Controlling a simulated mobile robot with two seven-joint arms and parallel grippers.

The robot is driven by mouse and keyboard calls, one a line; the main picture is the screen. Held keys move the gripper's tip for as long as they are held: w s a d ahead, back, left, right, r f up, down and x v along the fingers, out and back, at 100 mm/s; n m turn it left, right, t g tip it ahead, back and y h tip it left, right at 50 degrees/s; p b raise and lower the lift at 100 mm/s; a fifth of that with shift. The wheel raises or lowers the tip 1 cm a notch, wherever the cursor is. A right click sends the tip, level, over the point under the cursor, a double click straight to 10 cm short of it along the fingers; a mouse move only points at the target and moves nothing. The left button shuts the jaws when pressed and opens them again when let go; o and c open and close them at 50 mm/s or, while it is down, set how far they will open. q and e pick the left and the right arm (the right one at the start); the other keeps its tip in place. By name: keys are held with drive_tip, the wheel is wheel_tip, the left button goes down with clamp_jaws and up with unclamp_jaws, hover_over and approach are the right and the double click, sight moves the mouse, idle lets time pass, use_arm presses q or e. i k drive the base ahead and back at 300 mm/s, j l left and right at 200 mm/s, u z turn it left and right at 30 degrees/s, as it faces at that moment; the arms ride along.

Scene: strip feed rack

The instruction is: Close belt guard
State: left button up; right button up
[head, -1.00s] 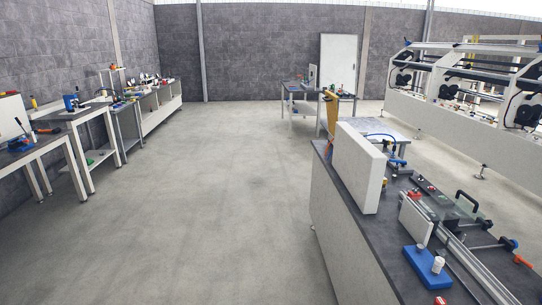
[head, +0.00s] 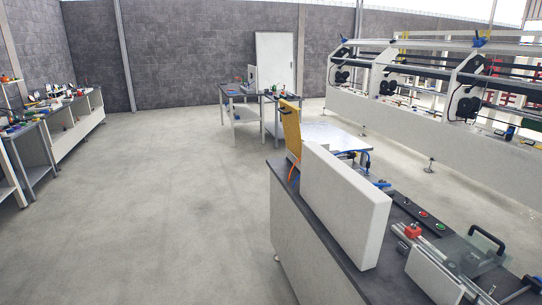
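A clear panel (head: 463,256) with a black arched handle (head: 487,240) is at the lower right of the head view, on the dark-topped bench (head: 341,290). It may be the belt guard; I cannot tell for certain, nor whether it is open or closed. Its right and lower parts run close to the picture's edge. A white box-like plate (head: 433,277) and metal rails lie beside it. Neither of my grippers is in view.
A tall white panel (head: 343,205) stands on the bench's left part. A black strip with red and green buttons (head: 423,213) lies behind the rails. Open floor (head: 170,210) is left of the bench. A long machine (head: 400,120) stands at the back right.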

sight(290, 120)
drive_tip(key=i+j+z, duration=0.5)
drive_tip(key=i+j, duration=0.3)
drive_tip(key=i+j+z, duration=0.1)
drive_tip(key=z, duration=0.35)
drive_tip(key=i+j+z, duration=0.1)
drive_tip(key=j+z, duration=0.15)
drive_tip(key=z, duration=0.25)
drive_tip(key=i+j+z, duration=0.15)
drive_tip(key=j+z, duration=0.15)
drive_tip(key=j, duration=0.15)
drive_tip(key=j+z, duration=0.35)
drive_tip(key=j, duration=0.15)
drive_tip(key=i+j+z, duration=0.1)
drive_tip(key=j, duration=0.45)
drive_tip(key=j+z, duration=0.15)
drive_tip(key=j, duration=0.4)
